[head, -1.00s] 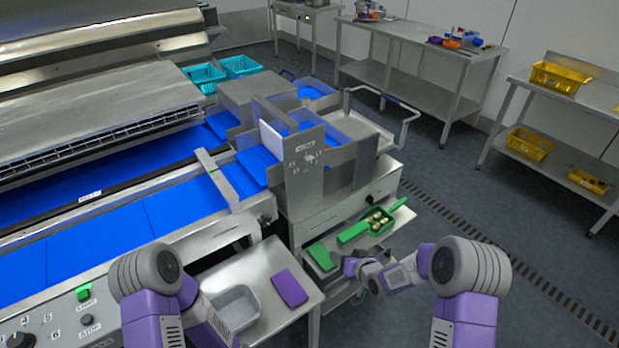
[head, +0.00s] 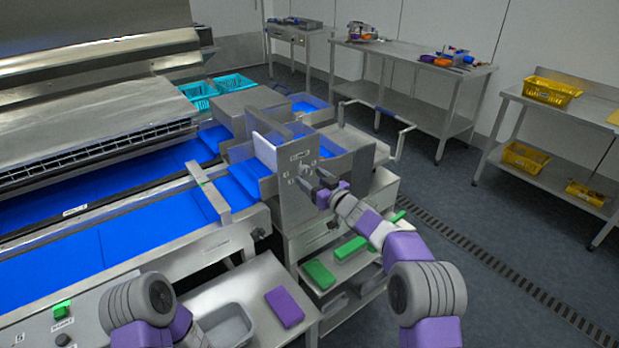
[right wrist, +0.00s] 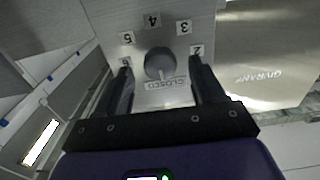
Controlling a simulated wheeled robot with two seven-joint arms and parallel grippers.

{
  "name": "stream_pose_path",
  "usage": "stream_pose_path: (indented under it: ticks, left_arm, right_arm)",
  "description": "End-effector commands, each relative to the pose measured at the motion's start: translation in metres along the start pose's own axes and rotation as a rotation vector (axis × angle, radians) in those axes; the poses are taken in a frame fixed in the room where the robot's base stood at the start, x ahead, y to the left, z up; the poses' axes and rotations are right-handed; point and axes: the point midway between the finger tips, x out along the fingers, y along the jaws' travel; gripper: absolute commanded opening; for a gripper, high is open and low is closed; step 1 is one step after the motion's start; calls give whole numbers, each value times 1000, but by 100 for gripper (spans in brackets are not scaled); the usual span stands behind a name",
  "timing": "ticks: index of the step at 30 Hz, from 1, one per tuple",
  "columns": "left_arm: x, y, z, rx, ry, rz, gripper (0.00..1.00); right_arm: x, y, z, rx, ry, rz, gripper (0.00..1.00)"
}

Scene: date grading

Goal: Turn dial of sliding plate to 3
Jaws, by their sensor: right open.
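The sliding plate (head: 297,190) is an upright steel sheet at the end of the blue belts in the head view. Its dial (right wrist: 158,62) is a dark round knob, with number labels 2 to 6 around it and a CLOSED label (right wrist: 165,84) on the gripper's side. A small pale mark shows on the knob's CLOSED side; I cannot tell its setting for sure. My right gripper (right wrist: 160,68) is open, its fingers on either side of the knob with gaps on both sides. It also shows in the head view (head: 318,180), in front of the plate. My left gripper is out of view.
A purple block (head: 284,307) and a grey tub (head: 228,328) are on the near steel table. A green block (head: 319,274) is on the low shelf below the plate. Yellow crates (head: 551,91) stand on the right table. The floor at right is open.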

Motion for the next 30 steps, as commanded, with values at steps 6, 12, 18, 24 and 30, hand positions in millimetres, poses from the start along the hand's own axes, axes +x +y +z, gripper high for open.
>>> stream_pose_path:
  ticks: [6, 12, 18, 24, 30]
  left_arm:
    - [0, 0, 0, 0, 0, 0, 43]
    - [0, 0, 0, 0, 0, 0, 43]
    - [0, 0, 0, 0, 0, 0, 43]
    - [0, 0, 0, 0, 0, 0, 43]
    - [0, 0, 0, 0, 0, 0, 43]
  right_arm:
    - [14, 0, 0, 1, 0, 1, 68]
    - [17, 0, 0, 0, 0, 1, 68]
    - [17, 0, 0, 0, 0, 1, 64]
    - [17, 0, 0, 1, 0, 1, 33]
    - [17, 0, 0, 0, 0, 1, 12]
